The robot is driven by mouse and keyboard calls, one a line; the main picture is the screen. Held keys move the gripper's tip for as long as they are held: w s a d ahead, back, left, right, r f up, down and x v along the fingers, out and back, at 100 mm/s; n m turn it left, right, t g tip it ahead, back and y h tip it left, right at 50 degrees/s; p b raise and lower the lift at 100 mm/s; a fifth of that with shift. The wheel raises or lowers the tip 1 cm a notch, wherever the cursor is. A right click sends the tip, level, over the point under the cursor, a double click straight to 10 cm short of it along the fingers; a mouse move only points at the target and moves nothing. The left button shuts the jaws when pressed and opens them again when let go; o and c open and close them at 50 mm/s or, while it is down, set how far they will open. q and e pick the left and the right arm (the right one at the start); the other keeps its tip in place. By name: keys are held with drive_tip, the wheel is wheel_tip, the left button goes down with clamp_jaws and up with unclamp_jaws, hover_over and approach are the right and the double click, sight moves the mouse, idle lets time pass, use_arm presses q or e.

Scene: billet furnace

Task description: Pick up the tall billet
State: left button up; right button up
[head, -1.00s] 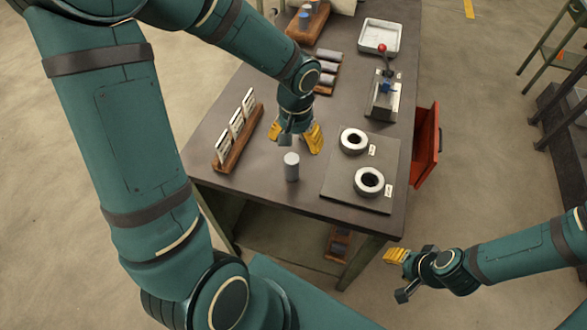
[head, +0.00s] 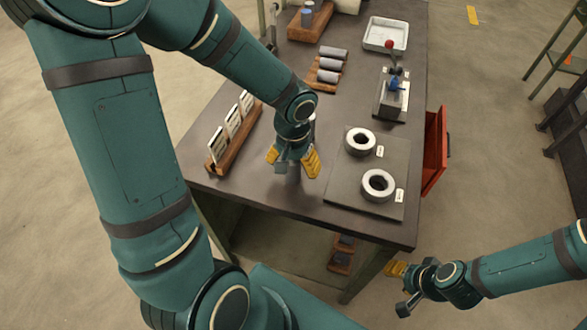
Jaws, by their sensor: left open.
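My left gripper (head: 293,162) is open over the near part of the table, its yellow fingers pointing down and spread apart. The upright grey billet seen earlier on this spot is now mostly or wholly hidden by this gripper. Some grey shows between the fingers, but I cannot tell billet from gripper there. Whether a finger touches it cannot be seen. My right gripper (head: 396,269) is out over the floor, right of the table's near corner. Its yellow fingers overlap in view, so their gap cannot be judged.
Left of the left gripper is a wooden rack (head: 236,138) of white cards. To the right, a grey plate (head: 343,190) bears two rings (head: 360,141) (head: 378,184). Behind are lying billets (head: 329,65), a lever fixture (head: 391,98) and a white tray (head: 385,34). A red bin (head: 434,152) hangs right.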

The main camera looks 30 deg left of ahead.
use_arm(q)
drive_tip(key=shift+s+r, duration=0.1)
drive_tip(key=shift+c, duration=0.9)
clamp_jaws()
drive_tip(key=shift+r, duration=0.1)
